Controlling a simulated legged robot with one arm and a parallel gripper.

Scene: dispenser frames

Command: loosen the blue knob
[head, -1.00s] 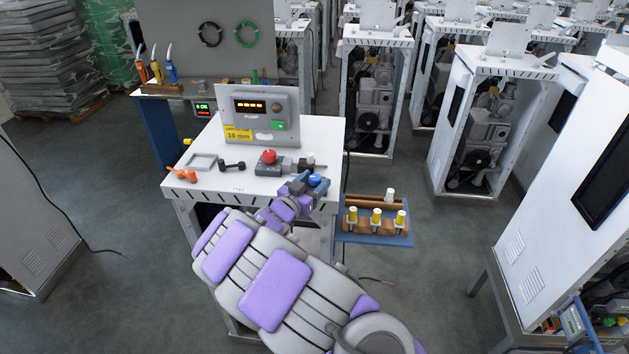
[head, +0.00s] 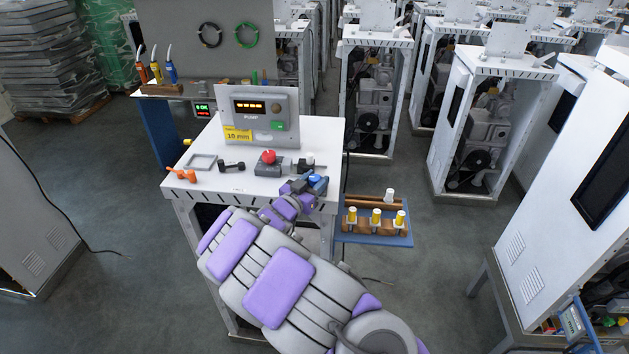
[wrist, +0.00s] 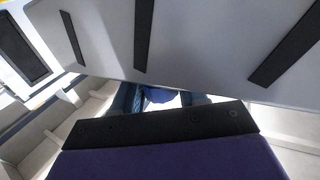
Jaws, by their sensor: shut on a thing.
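The blue knob (head: 315,179) is near the front right edge of the white frame's top. In the wrist view a small part of the blue knob (wrist: 160,95) shows past a dark-edged purple part of my gripper. My gripper (head: 308,185) is at the knob, shut on it, with the fingers largely hiding its sides. Where each fingertip touches cannot be made out.
A device with a red button (head: 268,157) stands just behind my gripper. A pump panel (head: 262,120), orange clamp (head: 181,174) and dark dumbbell-shaped part (head: 231,166) share the top. Several frames stand behind.

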